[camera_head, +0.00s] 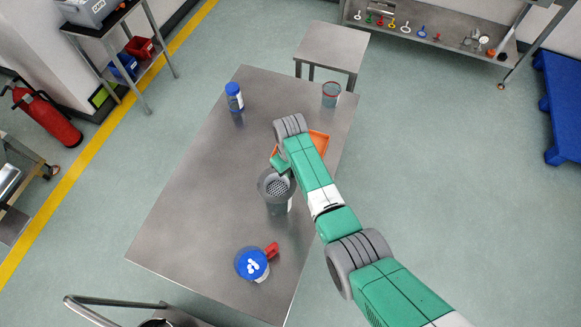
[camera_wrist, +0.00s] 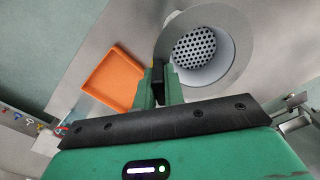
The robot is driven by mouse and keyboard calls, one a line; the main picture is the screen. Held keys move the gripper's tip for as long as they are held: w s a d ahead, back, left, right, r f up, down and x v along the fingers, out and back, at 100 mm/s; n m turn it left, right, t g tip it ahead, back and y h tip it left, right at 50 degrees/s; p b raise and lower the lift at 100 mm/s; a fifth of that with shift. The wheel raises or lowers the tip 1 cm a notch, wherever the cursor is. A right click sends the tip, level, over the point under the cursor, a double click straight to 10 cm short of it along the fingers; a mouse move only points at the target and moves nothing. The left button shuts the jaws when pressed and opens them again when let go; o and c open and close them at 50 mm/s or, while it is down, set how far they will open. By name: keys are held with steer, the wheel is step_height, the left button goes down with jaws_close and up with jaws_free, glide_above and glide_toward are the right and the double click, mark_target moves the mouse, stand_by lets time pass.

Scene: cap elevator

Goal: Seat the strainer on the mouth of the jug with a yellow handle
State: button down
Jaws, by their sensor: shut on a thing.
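The grey strainer (camera_head: 277,186) has a wide flat rim and a perforated bottom. It also shows in the wrist view (camera_wrist: 194,50). My gripper (camera_wrist: 158,78) is shut on a dark tab at the strainer's rim; in the head view my gripper (camera_head: 282,166) is at the strainer's far side. A grey vessel (camera_head: 280,208) with a pale label shows directly below the strainer. Its mouth is hidden, and I cannot tell whether the strainer touches it.
A blue-topped jug with a red handle (camera_head: 271,249) stands near the table's front. A blue-capped bottle (camera_head: 234,97) and a cup with a reddish rim (camera_head: 331,94) stand farther back. An orange tray (camera_wrist: 112,78) lies beside my gripper. The table's left side (camera_head: 190,200) is clear.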

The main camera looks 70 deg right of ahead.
steer(key=shift+f+b, duration=1)
steer(key=shift+f, duration=0.6)
steer(key=c, duration=1.4)
jaws_free()
steer(key=shift+r, duration=0.1)
step_height(320, 180, up, 7)
steer(key=p, duration=0.6)
steer(key=shift+p, duration=0.4)
